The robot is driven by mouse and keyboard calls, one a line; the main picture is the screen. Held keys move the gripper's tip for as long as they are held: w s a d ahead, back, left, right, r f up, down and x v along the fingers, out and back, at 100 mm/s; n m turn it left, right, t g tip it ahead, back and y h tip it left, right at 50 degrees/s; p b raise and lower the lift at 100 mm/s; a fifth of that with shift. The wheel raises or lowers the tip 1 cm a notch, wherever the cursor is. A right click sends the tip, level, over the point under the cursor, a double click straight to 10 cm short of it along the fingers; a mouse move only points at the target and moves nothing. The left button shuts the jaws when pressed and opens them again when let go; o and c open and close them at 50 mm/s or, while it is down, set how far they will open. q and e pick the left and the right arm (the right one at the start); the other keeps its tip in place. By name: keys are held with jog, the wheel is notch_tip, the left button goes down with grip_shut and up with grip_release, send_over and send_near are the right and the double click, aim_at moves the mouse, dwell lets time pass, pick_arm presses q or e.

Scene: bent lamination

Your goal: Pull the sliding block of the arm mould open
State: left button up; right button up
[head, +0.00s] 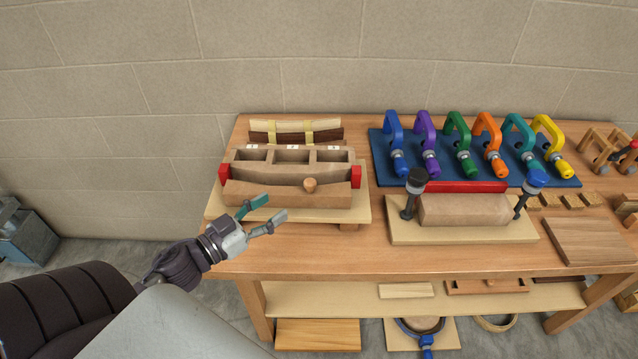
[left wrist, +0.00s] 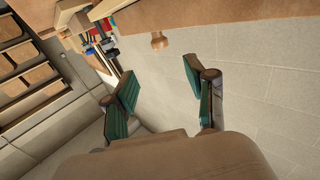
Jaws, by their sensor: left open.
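The arm mould stands on a pale baseboard (head: 217,207) at the left of the workbench. It has a compartmented wooden body (head: 290,168) with red end pieces. The sliding block (head: 265,195) is the curved wooden piece at its front, lying close against the body. In the wrist view the knob lies beyond the open fingers (left wrist: 158,85). My right gripper is out of view.
To the right, a second mould with a rounded wooden block (head: 463,209) and two upright black-shafted clamps stands on its own board. Behind it, a blue rack (head: 377,147) holds several coloured clamps. Strips (head: 293,132) lie behind the arm mould. The bench front left is clear.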

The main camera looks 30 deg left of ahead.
aim_at(305, 184)
pick_arm(q)
jog(key=p+x, duration=0.2)
jog(key=x, duration=0.9)
jog(key=shift+a+r, duration=0.1)
jog(key=shift+a, duration=0.05)
jog(key=shift+w, duration=0.55)
grip_shut()
